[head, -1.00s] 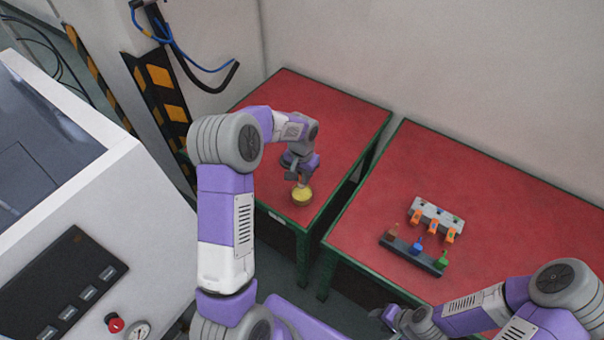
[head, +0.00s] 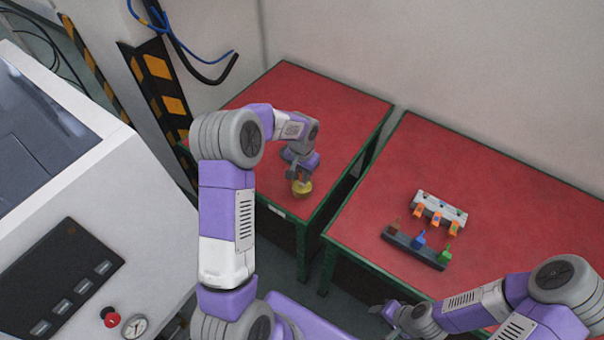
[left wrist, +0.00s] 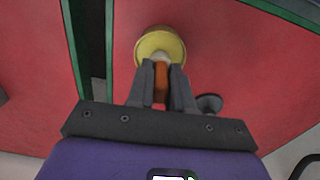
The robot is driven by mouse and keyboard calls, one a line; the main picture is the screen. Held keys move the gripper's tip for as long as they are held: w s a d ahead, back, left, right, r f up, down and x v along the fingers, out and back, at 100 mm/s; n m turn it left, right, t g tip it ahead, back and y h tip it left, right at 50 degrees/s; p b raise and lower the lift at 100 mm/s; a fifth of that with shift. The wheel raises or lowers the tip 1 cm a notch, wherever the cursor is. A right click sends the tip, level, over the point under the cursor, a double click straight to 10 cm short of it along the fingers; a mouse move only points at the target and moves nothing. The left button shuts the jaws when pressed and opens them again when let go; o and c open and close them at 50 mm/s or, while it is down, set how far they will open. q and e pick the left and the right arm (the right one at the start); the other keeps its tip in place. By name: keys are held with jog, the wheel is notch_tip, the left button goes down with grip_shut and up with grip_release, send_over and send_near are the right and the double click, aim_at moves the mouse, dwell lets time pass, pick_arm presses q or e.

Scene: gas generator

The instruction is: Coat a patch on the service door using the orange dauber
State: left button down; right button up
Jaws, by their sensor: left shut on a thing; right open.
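My left gripper (head: 299,174) is shut on the orange dauber (left wrist: 162,80), over the left red table. The dauber's pale head (left wrist: 160,58) points down at a round yellow pot (left wrist: 160,45), seemingly inside its rim; contact is not clear. The pot (head: 303,189) stands near the table's front right corner in the head view, partly hidden by the gripper. My right gripper (head: 388,318) is open and empty, low in front of the right table. A white machine cabinet (head: 150,215) fills the left; I cannot tell which part is the service door.
The right red table (head: 520,210) carries a pale rack (head: 450,210) with orange pieces and a dark rack (head: 405,247) with brown, blue and green pieces. A narrow gap separates the tables. A dark round object (left wrist: 209,103) lies beside the pot. Blue and black hoses (head: 205,72) hang behind.

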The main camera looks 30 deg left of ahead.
pick_arm(q)
jog(key=shift+f+b, duration=0.4)
jog(key=shift+f, duration=0.2)
dwell(1.2)
jog(key=shift+r, duration=0.1)
jog(key=shift+r+p, duration=2.5)
jog(key=shift+r, duration=0.95)
